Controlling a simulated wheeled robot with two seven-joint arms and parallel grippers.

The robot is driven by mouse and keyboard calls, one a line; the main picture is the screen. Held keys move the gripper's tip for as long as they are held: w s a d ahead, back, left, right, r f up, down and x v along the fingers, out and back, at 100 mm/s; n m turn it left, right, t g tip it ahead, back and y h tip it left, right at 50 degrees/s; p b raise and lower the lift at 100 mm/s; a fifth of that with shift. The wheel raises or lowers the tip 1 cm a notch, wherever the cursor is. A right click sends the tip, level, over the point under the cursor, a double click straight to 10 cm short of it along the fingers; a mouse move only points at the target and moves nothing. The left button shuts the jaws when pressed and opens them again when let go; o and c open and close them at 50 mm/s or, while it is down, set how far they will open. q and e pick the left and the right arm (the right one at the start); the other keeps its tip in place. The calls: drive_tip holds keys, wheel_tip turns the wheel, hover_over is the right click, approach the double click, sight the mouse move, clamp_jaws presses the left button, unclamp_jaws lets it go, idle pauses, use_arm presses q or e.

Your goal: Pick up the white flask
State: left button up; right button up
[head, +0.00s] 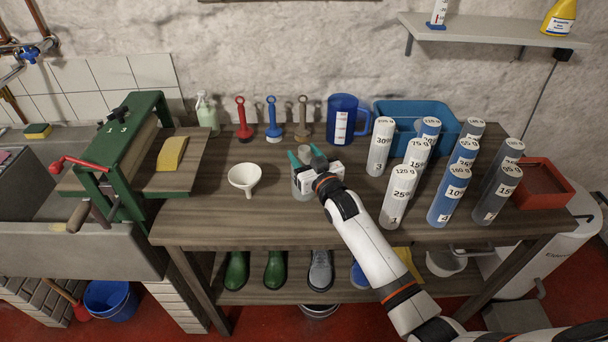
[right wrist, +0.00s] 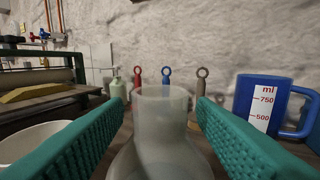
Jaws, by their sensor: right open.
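The white flask (right wrist: 163,130) is translucent, with a neck and a wider body, and stands upright between my right gripper's fingers in the right wrist view. In the head view the flask (head: 302,190) shows on the wooden table, partly hidden by my gripper. My right gripper (head: 306,157) is open, with its teal fingers on either side of the flask; in the right wrist view (right wrist: 160,108) a gap shows beside the neck on both sides. My left gripper is not in view.
A white funnel (head: 245,177) stands left of the flask. A blue measuring jug (head: 342,118) and several numbered cylinders (head: 397,195) stand to the right. Red, blue and brown ring-topped tools (head: 272,120) stand behind. A green press (head: 125,150) is at the left.

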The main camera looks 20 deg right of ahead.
drive_tip(key=shift+w+a, duration=0.1)
drive_tip(key=shift+w, duration=0.2)
drive_tip(key=shift+s, duration=0.1)
drive_tip(key=shift+c, duration=0.3)
clamp_jaws()
drive_tip(key=shift+r, duration=0.1)
